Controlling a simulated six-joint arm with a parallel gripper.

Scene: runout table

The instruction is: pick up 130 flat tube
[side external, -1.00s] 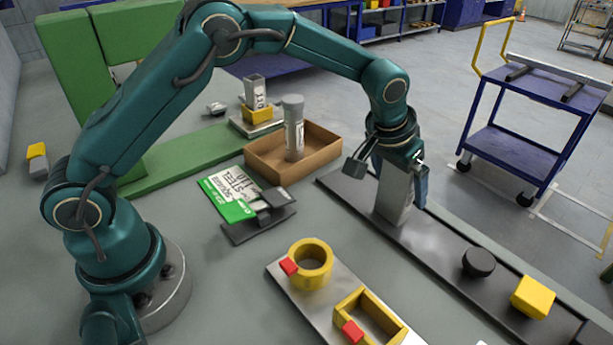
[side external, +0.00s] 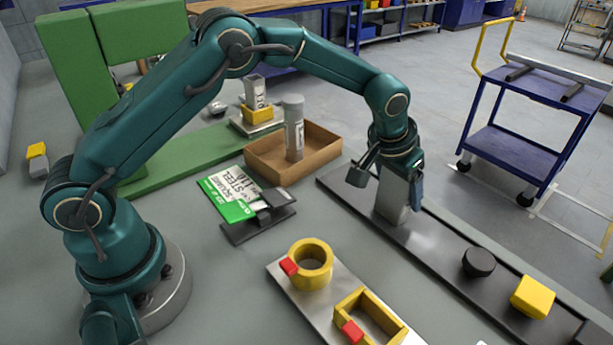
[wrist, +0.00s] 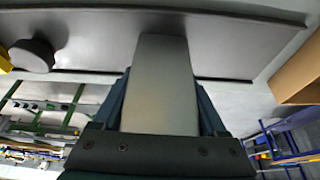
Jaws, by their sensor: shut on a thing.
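The flat tube (side external: 393,207) is a plain grey, flat-sided metal piece standing upright on the dark runout strip (side external: 438,243). My gripper (side external: 388,183) points down over the tube and is shut on its upper part. In the wrist view the tube (wrist: 163,75) runs out between my two blue fingers, with its far end at the strip. Its lower end appears to rest on the strip. The top of the tube is hidden by my gripper, and I see no label on it.
A black knob (side external: 478,262) and a yellow block (side external: 532,297) sit farther along the strip. An open cardboard box (side external: 270,166) holds a round grey tube (side external: 293,128). A yellow ring (side external: 311,265) and a yellow rectangular frame (side external: 369,315) stand on a metal plate in front.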

